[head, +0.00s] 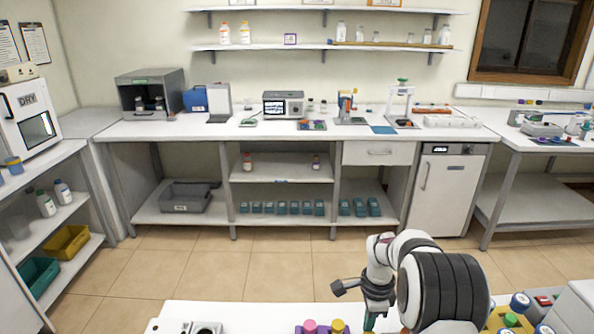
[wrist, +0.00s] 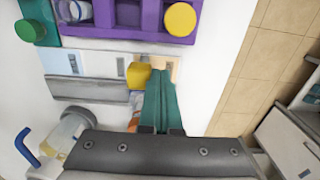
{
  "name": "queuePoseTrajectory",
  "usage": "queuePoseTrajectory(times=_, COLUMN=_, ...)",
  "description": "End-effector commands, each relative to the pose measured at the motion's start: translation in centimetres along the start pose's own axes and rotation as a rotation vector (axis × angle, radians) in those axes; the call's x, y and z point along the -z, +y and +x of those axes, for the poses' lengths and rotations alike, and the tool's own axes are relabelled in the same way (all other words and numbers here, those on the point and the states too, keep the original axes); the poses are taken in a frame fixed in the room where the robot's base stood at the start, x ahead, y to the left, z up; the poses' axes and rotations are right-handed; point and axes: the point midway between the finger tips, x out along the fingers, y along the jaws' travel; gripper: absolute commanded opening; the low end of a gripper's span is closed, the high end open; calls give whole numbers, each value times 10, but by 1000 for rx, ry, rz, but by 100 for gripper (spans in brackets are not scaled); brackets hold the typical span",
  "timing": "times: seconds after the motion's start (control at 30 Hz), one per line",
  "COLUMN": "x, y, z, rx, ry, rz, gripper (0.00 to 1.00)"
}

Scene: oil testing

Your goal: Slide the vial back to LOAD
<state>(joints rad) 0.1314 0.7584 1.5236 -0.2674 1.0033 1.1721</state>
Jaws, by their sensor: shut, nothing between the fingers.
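My gripper (wrist: 160,90) has its teal fingers closed together, with nothing between them. In the head view my gripper (head: 369,322) is low, at the near bench's edge. In the wrist view the fingers are beside a small yellow piece (wrist: 138,75), close to or touching its right side; I cannot tell which. A clear, orange-tinted shape (wrist: 134,105) shows below the yellow piece, perhaps the vial's body, partly hidden by my gripper. Both are at the right end of a pale track with a grey bar (wrist: 88,90). No LOAD label is readable.
A purple rack (wrist: 122,18) holds a yellow-capped item (wrist: 180,20) just above the track. A green cap (wrist: 32,31) is at upper left. A clear container with pale yellow liquid (wrist: 65,135) and a blue hooked piece (wrist: 26,146) are at lower left. White bench right of my fingers is clear.

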Motion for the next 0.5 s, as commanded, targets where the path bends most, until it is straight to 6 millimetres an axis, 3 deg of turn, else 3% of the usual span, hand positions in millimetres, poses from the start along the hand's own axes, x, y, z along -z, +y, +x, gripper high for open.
queuePoseTrajectory(times=0.5, x=0, y=26, z=0, rx=-2, ry=0, rz=0, gripper=0)
